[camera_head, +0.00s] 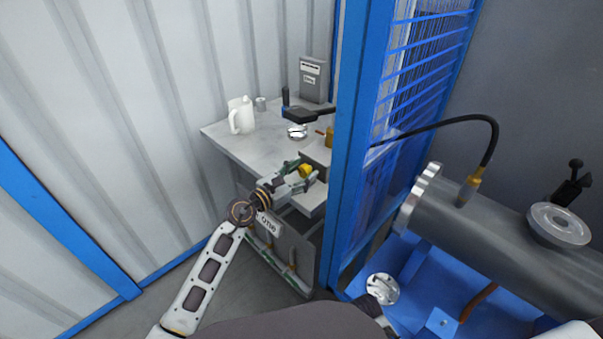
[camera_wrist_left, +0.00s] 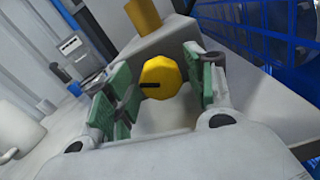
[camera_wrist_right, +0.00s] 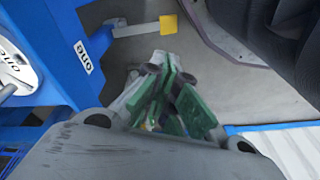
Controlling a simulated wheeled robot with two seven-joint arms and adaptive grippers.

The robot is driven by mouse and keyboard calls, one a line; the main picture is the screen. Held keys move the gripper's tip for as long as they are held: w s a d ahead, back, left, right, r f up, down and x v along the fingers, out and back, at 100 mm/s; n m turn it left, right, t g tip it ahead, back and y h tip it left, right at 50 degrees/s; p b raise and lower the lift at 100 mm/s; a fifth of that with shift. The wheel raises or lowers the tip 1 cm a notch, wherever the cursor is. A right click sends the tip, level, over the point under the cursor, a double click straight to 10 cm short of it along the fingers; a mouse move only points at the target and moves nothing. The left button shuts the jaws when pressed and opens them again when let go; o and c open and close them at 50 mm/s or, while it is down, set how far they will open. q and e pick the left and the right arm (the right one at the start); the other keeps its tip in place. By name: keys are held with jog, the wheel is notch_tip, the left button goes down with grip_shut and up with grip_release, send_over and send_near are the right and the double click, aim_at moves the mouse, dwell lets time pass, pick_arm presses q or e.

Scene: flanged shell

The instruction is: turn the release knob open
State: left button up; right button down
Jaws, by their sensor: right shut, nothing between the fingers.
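The yellow release knob (camera_head: 305,171) sits on the front of a grey box at the edge of the grey bench. In the left wrist view the knob (camera_wrist_left: 163,78) is faceted, with a black mark pointing to the left. My left gripper (camera_head: 300,177) is open in front of it. Its green-padded fingers (camera_wrist_left: 165,88) stand on either side of the knob, with gaps showing between pads and knob. My right gripper (camera_wrist_right: 172,105) is low, pointed down over the floor, its green pads close together and empty.
A blue post (camera_head: 352,150) with mesh stands just right of the bench. A white jug (camera_head: 241,115), a small metal cup (camera_head: 260,103) and a grey box (camera_head: 313,79) stand on the bench. A large flanged metal cylinder (camera_head: 500,225) lies on a blue frame at right.

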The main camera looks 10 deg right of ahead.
pick_arm(q)
jog(key=c, duration=0.8)
jog(key=shift+o, duration=0.2)
pick_arm(e)
jog(key=shift+w, duration=0.1)
pick_arm(q)
jog(key=shift+n+p, duration=0.3)
jog(key=shift+p, duration=0.25)
jog(key=shift+r+n+p, duration=0.1)
jog(key=shift+n+p, duration=0.9)
jog(key=shift+p, duration=0.1)
jog(key=shift+n+p, duration=0.7)
jog(key=shift+w+n+p, duration=0.1)
jog(key=shift+n+p, duration=0.45)
jog(key=shift+n, duration=0.15)
pick_arm(e)
jog(key=s+d+f, duration=0.1)
jog(key=d+f, duration=0.1)
jog(key=f, duration=0.5)
jog(key=s+d+f, duration=0.2)
jog(key=d+f, duration=0.1)
jog(key=f, duration=0.5)
jog(key=shift+s+f+t+h, duration=0.3)
jog(key=shift+h, duration=0.1)
pick_arm(q)
jog(key=o, duration=1)
